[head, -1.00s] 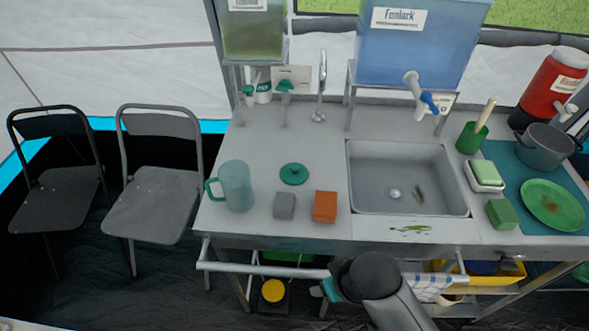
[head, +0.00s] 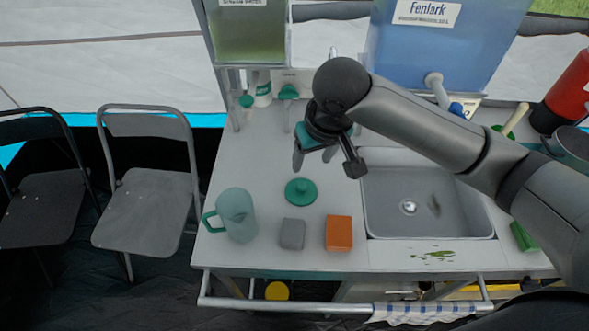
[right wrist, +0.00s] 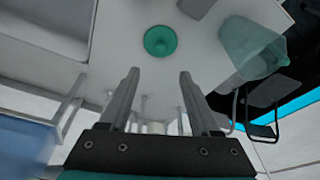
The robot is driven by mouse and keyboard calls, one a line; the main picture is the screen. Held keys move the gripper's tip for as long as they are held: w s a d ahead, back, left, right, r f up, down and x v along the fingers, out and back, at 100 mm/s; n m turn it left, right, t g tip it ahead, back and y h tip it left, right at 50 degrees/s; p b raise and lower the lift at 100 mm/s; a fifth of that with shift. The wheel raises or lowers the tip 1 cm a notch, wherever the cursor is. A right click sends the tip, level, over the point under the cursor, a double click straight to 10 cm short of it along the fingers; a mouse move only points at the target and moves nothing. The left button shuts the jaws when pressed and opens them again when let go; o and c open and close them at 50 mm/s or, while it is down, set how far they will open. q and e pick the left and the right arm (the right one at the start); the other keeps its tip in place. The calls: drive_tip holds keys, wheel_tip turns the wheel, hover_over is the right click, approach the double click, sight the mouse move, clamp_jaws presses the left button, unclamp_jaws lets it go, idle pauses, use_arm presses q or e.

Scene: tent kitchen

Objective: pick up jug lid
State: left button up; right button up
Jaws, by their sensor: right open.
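The jug lid (head: 301,191) is a green disc with a small knob, lying flat on the counter. It also shows in the right wrist view (right wrist: 160,41), beyond the fingertips. The jug (head: 235,214) is translucent green with a handle and stands to the left of the lid; it also shows in the right wrist view (right wrist: 250,45). My right gripper (head: 326,166) is open and empty, above the counter and a little behind and right of the lid, not touching it. Its two fingers (right wrist: 158,75) are spread apart. My left gripper is not in view.
A grey block (head: 292,234) and an orange block (head: 338,233) sit in front of the lid. The sink (head: 425,205) is to the right. The blue water tank (head: 425,45) and green tank (head: 247,35) stand behind. The counter left of the lid's back is clear.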

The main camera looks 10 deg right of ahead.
drive_tip(key=b, duration=0.2)
approach(301, 186)
drive_tip(key=x, duration=0.3)
drive_tip(key=shift+s+d, duration=0.1)
drive_tip(key=shift+d, duration=0.2)
drive_tip(key=shift+b+x, duration=0.4)
drive_tip(key=shift+x, duration=0.4)
drive_tip(key=x, duration=0.2)
drive_tip(key=b+x, duration=0.1)
drive_tip(key=x, duration=0.1)
drive_tip(key=shift+a+f, duration=0.15)
drive_tip(key=shift+a, duration=0.05)
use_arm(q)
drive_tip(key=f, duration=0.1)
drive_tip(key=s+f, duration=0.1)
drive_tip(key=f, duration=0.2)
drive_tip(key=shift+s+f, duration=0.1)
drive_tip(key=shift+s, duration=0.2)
use_arm(e)
drive_tip(key=shift+c, duration=1.4)
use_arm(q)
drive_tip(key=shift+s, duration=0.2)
use_arm(e)
clamp_jaws()
